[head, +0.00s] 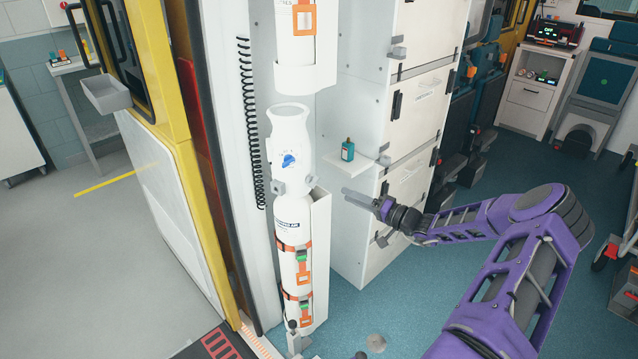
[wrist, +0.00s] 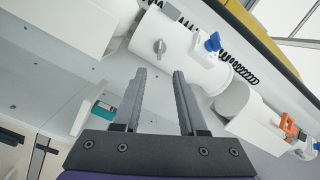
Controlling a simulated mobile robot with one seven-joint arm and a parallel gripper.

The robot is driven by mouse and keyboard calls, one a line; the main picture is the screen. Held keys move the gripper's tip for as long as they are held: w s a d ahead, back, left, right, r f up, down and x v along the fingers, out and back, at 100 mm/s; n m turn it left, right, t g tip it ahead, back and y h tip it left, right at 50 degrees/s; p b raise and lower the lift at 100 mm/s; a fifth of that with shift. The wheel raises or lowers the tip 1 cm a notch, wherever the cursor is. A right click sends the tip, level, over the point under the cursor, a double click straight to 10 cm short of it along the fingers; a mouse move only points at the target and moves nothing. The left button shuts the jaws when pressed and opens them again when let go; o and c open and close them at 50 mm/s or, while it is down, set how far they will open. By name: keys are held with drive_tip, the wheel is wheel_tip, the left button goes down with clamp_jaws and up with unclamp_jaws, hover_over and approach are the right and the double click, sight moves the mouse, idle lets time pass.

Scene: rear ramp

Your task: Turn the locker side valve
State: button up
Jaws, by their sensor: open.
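A white cylinder (head: 290,150) stands upright in the head view, with a blue knob (head: 289,160) on its front. A small grey valve knob (head: 309,181) sits on its right side, towards the lockers. In the wrist view this grey knob (wrist: 160,46) appears on the white body, just beyond my fingertips, and the blue knob (wrist: 212,42) is to its right. My gripper (head: 346,195) is open and empty, right of the cylinder and pointing towards it. The open fingers also show in the wrist view (wrist: 159,72), apart from the grey knob.
A small teal bottle (head: 347,150) stands on a white shelf (head: 352,162) just above and behind my gripper. White lockers (head: 415,100) rise behind. A strapped lower bottle (head: 292,235) stands below the cylinder. A black coiled cord (head: 247,110) hangs at left.

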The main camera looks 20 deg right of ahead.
sight(317, 182)
drive_tip(key=x, duration=1.1)
drive_tip(key=shift+w+a, duration=0.15)
drive_tip(key=shift+w, duration=0.2)
drive_tip(key=shift+c, duration=0.3)
clamp_jaws()
